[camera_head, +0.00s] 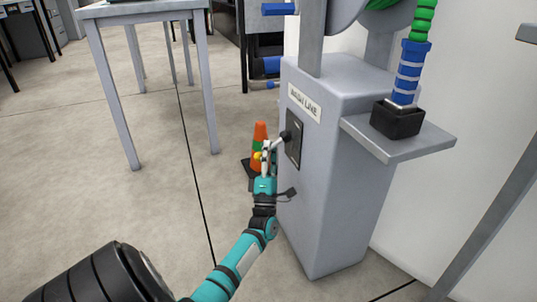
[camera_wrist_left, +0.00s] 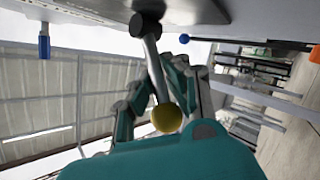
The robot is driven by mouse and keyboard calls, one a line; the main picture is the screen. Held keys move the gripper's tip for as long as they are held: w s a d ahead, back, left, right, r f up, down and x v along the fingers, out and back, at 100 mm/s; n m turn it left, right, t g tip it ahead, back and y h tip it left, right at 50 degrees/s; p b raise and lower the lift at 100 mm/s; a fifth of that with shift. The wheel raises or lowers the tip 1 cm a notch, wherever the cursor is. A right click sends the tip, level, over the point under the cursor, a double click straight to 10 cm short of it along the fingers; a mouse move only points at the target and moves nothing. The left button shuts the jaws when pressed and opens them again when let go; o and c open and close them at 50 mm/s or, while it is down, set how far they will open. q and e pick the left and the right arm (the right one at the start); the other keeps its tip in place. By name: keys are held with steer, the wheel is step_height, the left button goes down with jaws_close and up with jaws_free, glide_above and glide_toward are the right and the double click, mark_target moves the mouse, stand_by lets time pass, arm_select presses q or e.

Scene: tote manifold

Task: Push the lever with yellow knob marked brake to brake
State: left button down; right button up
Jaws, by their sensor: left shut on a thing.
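The lever's yellow knob (camera_head: 257,156) shows small at my left gripper in the head view. Its short grey rod (camera_head: 277,142) comes out of a dark plate (camera_head: 294,138) on the side of a grey cabinet (camera_head: 325,190). In the left wrist view, the yellow knob (camera_wrist_left: 167,118) and rod (camera_wrist_left: 155,68) lie between the teal fingers. My left gripper (camera_head: 266,158) is shut on the lever, close beside the cabinet face. Any brake marking at the lever is too small to read. My right gripper is not in view.
An orange and green cone (camera_head: 259,133) stands on the floor behind my left gripper. A shelf (camera_head: 420,143) on the cabinet bears a black block (camera_head: 397,120) with a blue and green hose. A grey table (camera_head: 150,12) stands at the back left. The floor between is clear.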

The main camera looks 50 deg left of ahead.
arm_select(q)
steer(key=shift+d+f+n+g+y+b, duration=0.1)
steer(key=shift+n+g+y+b, duration=0.3)
steer(key=shift+n+y, duration=0.25)
steer(key=c, duration=1.3)
jaws_free()
